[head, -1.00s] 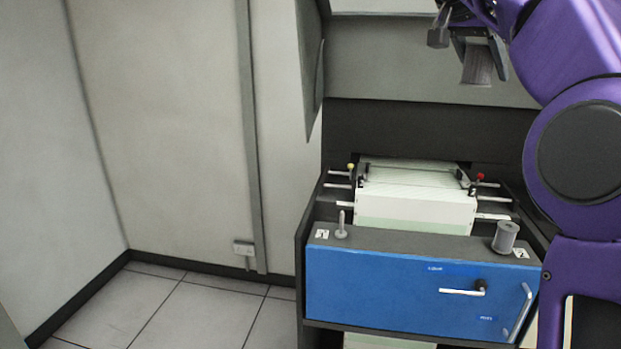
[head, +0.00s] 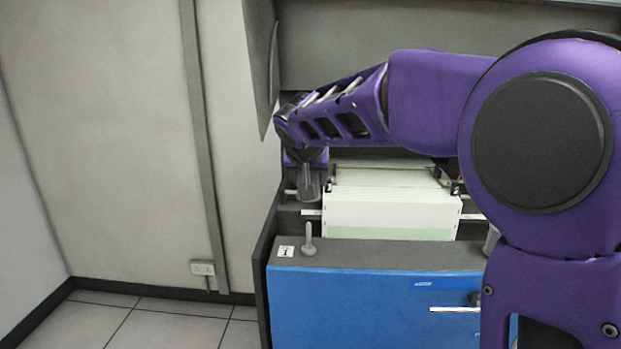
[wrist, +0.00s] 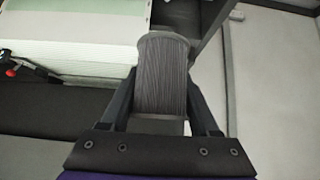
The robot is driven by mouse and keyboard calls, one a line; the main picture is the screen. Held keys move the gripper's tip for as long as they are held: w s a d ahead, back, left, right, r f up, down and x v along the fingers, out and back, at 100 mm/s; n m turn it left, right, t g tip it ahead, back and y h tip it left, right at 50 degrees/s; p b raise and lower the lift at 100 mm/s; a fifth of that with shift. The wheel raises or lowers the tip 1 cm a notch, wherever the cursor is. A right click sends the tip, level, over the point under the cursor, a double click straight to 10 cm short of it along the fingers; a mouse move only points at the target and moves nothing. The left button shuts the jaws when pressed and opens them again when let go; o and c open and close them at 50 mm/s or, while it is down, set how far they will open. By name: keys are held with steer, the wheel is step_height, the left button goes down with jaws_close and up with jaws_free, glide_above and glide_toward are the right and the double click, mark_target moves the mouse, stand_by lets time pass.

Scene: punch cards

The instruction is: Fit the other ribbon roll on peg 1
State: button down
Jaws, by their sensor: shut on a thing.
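Peg 1 (head: 308,241) is a short grey upright post with a wide foot, bare, beside the "1" label (head: 285,251) on the dark top of the blue-fronted unit. My gripper (head: 308,184) is above and a little behind peg 1 in the head view. In the wrist view my gripper (wrist: 162,98) is shut on a dark grey ridged ribbon roll (wrist: 162,72), with a finger on each side. The other ribbon roll (head: 491,239) sits at the right end of the unit, mostly hidden by my arm.
A stack of white fanfold paper (head: 390,212) stands just behind the pegs, with rods at its sides. The blue front (head: 370,305) has handles at the right. A grey panel edge (head: 268,80) hangs near my gripper's left. Open floor (head: 165,322) lies at left.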

steer(key=b, duration=0.3)
glide_above(309, 224)
steer(key=w, duration=0.3)
steer(key=shift+s+f, duration=0.2)
steer(key=shift+f, duration=2.1)
steer(key=shift+s+b, duration=0.1)
steer(key=shift+b, duration=0.4)
steer(key=shift+f, duration=3.6)
stand_by(0.8)
